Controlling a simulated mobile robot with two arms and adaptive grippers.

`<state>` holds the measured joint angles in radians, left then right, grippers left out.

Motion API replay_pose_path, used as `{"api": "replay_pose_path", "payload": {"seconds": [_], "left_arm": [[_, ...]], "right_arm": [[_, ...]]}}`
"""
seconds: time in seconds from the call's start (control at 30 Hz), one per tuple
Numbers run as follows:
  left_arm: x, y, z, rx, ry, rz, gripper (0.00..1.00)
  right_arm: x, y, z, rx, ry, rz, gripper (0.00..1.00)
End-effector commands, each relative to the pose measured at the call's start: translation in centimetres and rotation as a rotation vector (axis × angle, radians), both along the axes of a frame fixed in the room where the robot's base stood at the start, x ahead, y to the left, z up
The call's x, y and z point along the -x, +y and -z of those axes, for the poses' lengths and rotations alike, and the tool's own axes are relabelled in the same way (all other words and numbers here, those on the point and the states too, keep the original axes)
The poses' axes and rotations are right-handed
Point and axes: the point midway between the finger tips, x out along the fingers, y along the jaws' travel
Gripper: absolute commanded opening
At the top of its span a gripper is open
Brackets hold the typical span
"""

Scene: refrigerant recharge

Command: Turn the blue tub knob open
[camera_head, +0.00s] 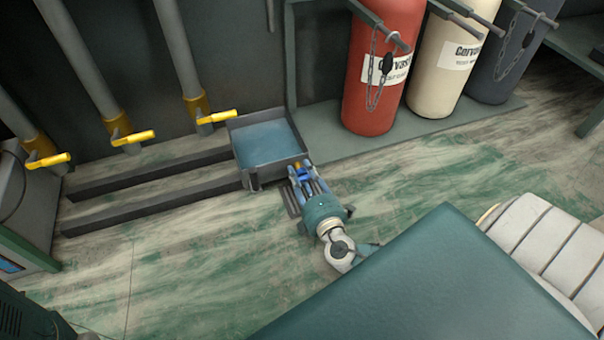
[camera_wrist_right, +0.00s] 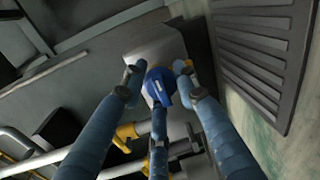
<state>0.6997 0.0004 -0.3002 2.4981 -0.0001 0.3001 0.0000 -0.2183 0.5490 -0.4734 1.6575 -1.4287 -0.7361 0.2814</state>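The grey tub (camera_head: 262,172) stands on the floor near the wall, with blue-grey water (camera_head: 266,139) inside. The blue knob (camera_head: 304,174) is at the tub's near right corner, partly hidden by my right gripper (camera_head: 300,167). In the right wrist view, the blue knob (camera_wrist_right: 160,86) sits between the spread fingers of my right gripper (camera_wrist_right: 158,70), in front of a pale grey surface. The fingers are open around the knob, with small gaps at its left and right. A third finger is below the knob in that view. My left gripper is not in view.
Pipes with yellow-handled valves (camera_head: 133,137) stand left of the tub, above dark floor rails (camera_head: 150,205). A red cylinder (camera_head: 381,70) and a cream cylinder (camera_head: 446,65) stand to the right. A floor grate (camera_wrist_right: 262,50) lies beside the gripper. Open floor lies at the lower left.

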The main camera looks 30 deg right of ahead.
Motion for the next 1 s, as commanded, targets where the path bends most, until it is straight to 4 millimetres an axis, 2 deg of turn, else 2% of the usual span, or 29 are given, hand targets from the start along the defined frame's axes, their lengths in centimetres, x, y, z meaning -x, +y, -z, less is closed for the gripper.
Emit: {"api": "replay_pose_path", "payload": {"seconds": [0.03, 0.07, 0.4, 0.8, 1.0], "left_arm": [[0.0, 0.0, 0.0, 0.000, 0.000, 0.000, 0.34], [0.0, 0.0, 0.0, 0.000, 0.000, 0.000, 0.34], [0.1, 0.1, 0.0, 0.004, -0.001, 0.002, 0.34], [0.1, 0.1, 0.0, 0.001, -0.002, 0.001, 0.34], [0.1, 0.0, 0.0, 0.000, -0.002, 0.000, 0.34]], "right_arm": [[-0.1, 0.0, 0.0, 0.000, -0.001, 0.000, 0.42], [0.0, 0.0, 0.0, 0.000, -0.001, 0.000, 0.48], [0.3, 0.1, 0.0, 0.002, 0.001, 0.000, 0.48], [6.0, 1.5, -0.6, 0.000, 0.002, -0.002, 0.48], [7.2, 1.8, -0.8, 0.001, 0.000, 0.000, 0.48]]}}
